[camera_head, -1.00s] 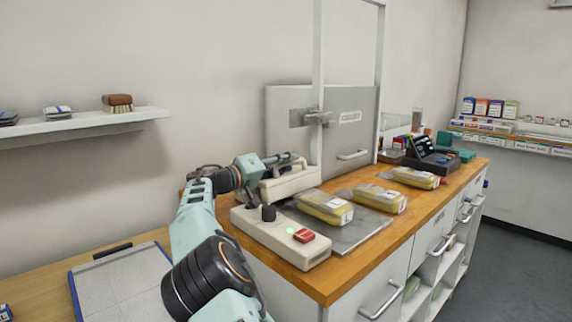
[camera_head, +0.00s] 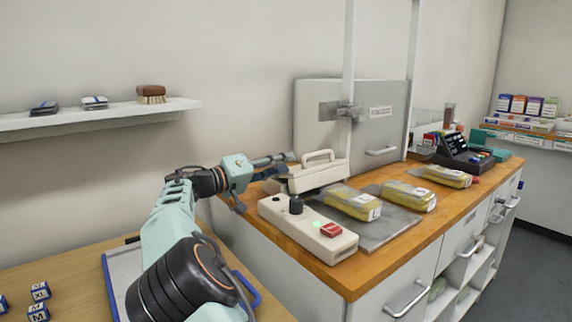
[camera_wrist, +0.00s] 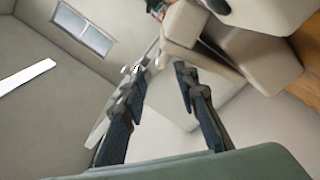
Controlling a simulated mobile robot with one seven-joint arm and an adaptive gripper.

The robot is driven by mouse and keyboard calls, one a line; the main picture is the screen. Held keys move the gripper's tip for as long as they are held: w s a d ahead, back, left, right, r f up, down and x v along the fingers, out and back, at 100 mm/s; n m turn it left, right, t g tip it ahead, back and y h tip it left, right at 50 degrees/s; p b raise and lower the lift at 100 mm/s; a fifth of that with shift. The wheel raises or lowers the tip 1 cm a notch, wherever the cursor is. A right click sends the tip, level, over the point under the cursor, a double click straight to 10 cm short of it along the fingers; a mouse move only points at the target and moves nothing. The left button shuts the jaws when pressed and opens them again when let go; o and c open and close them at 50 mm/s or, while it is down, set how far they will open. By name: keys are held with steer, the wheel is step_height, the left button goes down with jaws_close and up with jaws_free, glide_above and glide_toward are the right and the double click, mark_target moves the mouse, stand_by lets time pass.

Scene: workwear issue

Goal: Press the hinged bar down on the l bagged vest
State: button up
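The cream sealer base (camera_head: 308,232), with a black knob, green light and red button, stands on the wooden counter. The hinged bar (camera_head: 316,178), cream with a loop handle, appears raised and tilted behind the base. The bagged vest marked L (camera_head: 350,202), yellow in clear film, lies on a grey plate just right of the base, the nearest of three bags. My gripper (camera_head: 285,163) is left of the bar's handle, apparently clear of it. In the wrist view its two dark fingers (camera_wrist: 160,72) are apart with nothing between them; cream sealer parts (camera_wrist: 250,45) show at upper right.
Two more bagged vests, a middle one (camera_head: 408,195) and a far one (camera_head: 447,176), lie along the counter. A white upright frame (camera_head: 412,80) and grey panel (camera_head: 312,110) stand behind. Lettered cubes (camera_head: 39,292) and a blue-edged tray (camera_head: 118,285) are at lower left.

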steer(key=v, duration=1.2)
steer(key=shift+s+a, duration=0.15)
steer(key=shift+a, duration=0.05)
stand_by(0.8)
